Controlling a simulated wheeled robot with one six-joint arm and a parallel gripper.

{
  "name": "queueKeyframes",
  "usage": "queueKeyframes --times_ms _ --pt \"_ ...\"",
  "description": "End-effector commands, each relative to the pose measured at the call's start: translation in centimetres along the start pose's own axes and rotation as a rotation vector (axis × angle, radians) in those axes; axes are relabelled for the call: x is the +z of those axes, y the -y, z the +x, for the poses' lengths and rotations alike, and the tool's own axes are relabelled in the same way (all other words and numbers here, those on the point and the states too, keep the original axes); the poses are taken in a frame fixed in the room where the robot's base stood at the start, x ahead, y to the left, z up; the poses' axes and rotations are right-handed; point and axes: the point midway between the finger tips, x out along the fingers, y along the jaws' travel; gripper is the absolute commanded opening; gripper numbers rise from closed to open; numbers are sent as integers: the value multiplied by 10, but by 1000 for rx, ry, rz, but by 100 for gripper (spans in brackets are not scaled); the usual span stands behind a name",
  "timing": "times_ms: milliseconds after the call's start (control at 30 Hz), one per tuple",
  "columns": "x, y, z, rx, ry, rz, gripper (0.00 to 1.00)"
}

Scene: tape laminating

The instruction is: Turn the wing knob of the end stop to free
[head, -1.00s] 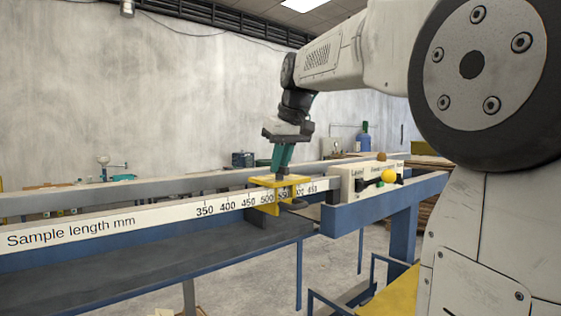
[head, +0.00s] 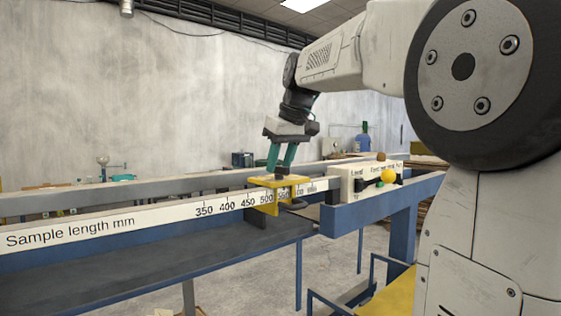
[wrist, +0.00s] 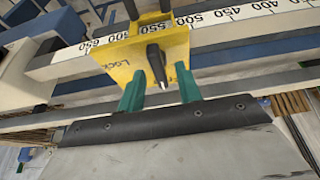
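The end stop is a yellow plate (head: 263,183) clamped over the scale rail. In the wrist view the yellow plate (wrist: 115,57) carries the word LOCK to the left of the knob. The black wing knob (wrist: 156,62) stands on the plate, its wing running roughly up and down in that view, with a pale tip at its lower end. My gripper (wrist: 159,80) has two green fingers, one on each side of the knob, with gaps visible. In the head view my gripper (head: 280,168) points down over the plate, fingers apart. Contact with the knob cannot be made out.
The white scale rail (head: 100,223) runs along a blue-grey bench. To the right, a white control box (head: 350,180) has a yellow ball knob (head: 389,176) and a green one. Open air surrounds the gripper above the rail.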

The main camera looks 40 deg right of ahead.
Motion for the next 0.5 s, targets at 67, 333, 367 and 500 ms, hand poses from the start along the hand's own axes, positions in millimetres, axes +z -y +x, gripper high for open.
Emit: queueKeyframes --times_ms 67,333,367,500 --pt "0 0 0 0 1 0 35" --pt "0 0 -22 2 -2 1 35" --pt "0 0 -27 2 -2 1 35" --pt "0 0 -52 2 -3 1 35"
